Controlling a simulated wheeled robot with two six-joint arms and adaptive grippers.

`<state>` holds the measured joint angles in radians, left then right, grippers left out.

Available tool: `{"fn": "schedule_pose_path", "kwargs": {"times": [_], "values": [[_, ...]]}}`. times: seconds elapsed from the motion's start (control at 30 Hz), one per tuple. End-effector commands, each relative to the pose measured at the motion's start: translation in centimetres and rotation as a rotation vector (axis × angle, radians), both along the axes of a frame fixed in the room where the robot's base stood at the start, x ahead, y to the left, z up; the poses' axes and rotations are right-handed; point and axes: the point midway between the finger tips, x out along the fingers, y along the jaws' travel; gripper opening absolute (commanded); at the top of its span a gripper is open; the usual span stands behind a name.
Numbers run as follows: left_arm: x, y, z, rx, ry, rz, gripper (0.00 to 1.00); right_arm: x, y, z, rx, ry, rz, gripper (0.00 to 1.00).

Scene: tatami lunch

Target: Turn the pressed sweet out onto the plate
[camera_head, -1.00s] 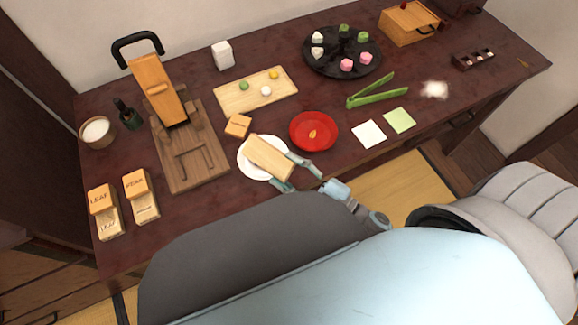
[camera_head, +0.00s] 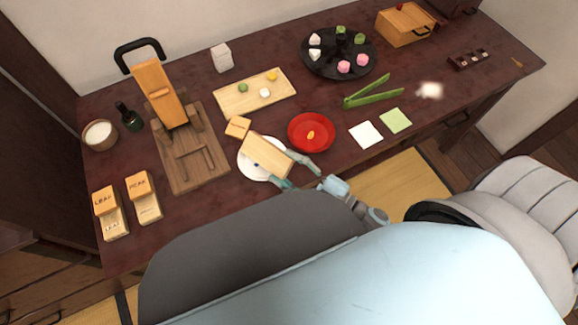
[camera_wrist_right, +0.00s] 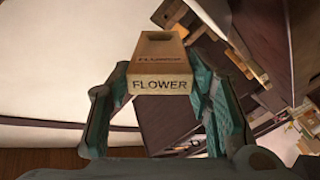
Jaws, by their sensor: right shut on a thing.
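My right gripper (camera_head: 291,172) is shut on a pale wooden mould (camera_head: 268,152) and holds it tilted over the white plate (camera_head: 250,172). In the right wrist view the mould (camera_wrist_right: 158,84) sits between both fingers; it reads FLOWER and has a dark recess at its far end. The mould covers much of the plate in the head view. I cannot make out the pressed sweet in either view. A small wooden block (camera_head: 237,127) lies at the plate's back left edge. My left gripper is not in view.
A red dish (camera_head: 328,132) stands just right of the plate. A wooden press (camera_head: 187,160) stands to the left, with two labelled moulds (camera_head: 148,208) beyond it. Green tongs (camera_head: 372,99), a white sheet (camera_head: 366,135) and a green sheet (camera_head: 396,120) lie to the right.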

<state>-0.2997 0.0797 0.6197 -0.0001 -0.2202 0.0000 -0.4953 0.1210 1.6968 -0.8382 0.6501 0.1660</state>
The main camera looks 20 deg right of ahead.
Motion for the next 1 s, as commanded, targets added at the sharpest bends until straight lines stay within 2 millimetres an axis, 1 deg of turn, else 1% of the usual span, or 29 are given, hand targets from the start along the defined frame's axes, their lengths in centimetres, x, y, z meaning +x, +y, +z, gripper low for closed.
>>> {"fn": "schedule_pose_path", "kwargs": {"times": [0.03, 0.2, 0.23, 0.53, 0.6, 0.67, 0.77, 0.8, 0.87, 0.9, 0.97, 1.0], "values": [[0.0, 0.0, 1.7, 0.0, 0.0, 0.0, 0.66, 0.0, 0.0, 1.6, 0.001, -0.001, 0.0, 0.26], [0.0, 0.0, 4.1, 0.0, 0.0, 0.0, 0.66, 0.0, 0.0, 3.9, 0.001, -0.001, 0.0, 0.26], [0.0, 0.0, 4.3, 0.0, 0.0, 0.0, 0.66, 0.0, 0.0, 4.1, 0.001, -0.001, 0.0, 0.26], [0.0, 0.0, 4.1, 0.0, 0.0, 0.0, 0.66, 0.0, 0.0, 3.9, -0.001, -0.001, 0.001, 0.26], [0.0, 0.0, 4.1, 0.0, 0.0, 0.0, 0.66, 0.3, -0.6, 4.4, -0.003, -0.003, 0.011, 0.26], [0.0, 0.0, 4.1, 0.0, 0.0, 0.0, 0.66, 0.8, -1.6, 5.6, -0.007, -0.006, 0.032, 0.26], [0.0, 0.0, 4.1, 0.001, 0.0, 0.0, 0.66, 2.1, -3.9, 9.6, -0.016, -0.011, 0.104, 0.26], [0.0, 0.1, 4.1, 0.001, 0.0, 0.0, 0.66, 2.6, -4.7, 11.6, -0.018, -0.01, 0.143, 0.26], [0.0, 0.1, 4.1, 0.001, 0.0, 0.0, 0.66, 3.1, -5.3, 14.9, -0.018, -0.01, 0.21, 0.26], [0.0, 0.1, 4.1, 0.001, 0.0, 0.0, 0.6, 3.3, -5.4, 16.9, -0.016, -0.008, 0.256, 0.26], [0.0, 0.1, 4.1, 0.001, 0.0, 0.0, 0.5, 3.2, -5.2, 19.6, -0.013, -0.007, 0.32, 0.26], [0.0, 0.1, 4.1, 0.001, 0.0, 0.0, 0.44, 3.0, -5.0, 21.0, -0.01, -0.004, 0.357, 0.26]]}}
